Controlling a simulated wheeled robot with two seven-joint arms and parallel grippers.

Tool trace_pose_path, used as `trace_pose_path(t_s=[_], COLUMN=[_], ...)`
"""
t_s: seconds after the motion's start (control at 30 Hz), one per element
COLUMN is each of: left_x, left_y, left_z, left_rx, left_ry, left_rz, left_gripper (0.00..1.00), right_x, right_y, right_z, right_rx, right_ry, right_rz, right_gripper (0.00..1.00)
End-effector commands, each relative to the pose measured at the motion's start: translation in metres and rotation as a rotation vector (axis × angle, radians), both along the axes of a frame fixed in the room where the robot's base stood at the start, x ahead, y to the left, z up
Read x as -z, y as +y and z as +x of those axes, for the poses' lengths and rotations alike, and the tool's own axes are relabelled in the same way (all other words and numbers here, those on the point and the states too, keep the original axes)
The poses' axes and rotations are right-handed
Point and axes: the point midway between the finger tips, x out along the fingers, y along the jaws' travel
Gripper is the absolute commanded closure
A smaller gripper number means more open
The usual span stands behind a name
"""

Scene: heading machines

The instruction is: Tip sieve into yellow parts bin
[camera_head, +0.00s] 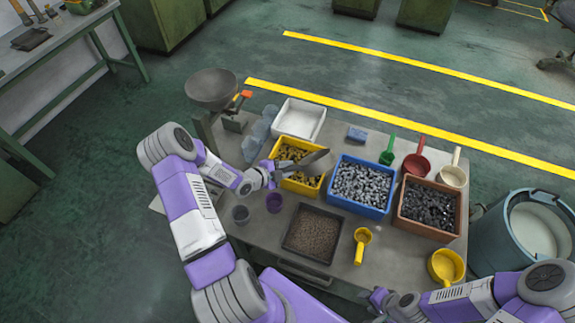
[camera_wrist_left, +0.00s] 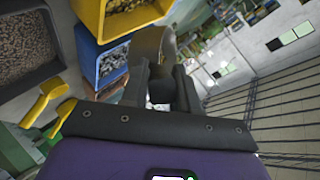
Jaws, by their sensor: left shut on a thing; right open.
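My left gripper (camera_head: 270,172) is shut on the sieve (camera_head: 312,161), a grey round-rimmed thing that looks steeply tilted above the yellow parts bin (camera_head: 303,188). The bin stands on the workbench and holds brass-coloured parts. In the left wrist view the sieve (camera_wrist_left: 150,45) rises from between my dark fingers, with the yellow bin (camera_wrist_left: 125,20) behind it at the upper left. Whether anything is in the sieve is hidden. My right gripper (camera_head: 378,299) is open and low at the bench's front edge, partly cut by its own arm.
A blue bin (camera_head: 361,186) of silvery parts and a brown bin (camera_head: 428,207) of dark parts stand to the right. A dark tray (camera_head: 313,233) of brown granules lies in front. A white tray (camera_head: 299,120) is behind.

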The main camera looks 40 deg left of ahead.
Motion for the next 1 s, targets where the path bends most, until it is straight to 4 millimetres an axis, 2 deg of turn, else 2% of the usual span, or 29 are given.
trace_pose_path(t_s=[0.03,0.13,0.6,1.0], left_x=[-0.004,0.001,0.011,0.027], left_y=[0.003,0.006,0.024,0.041], left_z=[0.001,0.003,0.008,0.013], left_rx=[-0.003,0.000,0.004,0.003], left_ry=[0.004,0.021,0.105,0.177], left_rz=[-0.027,-0.082,-0.352,-0.591], left_gripper=[1.00,1.00,1.00,1.00], right_x=[-0.008,-0.003,-0.001,0.023], right_y=[0.000,0.000,0.000,0.000], right_z=[0.000,0.000,0.000,0.000], right_rx=[0.000,0.000,0.000,0.000], right_ry=[0.000,0.000,0.000,0.000], right_rz=[0.000,0.000,0.000,0.000], right_gripper=[0.57,0.57,0.57,0.57])
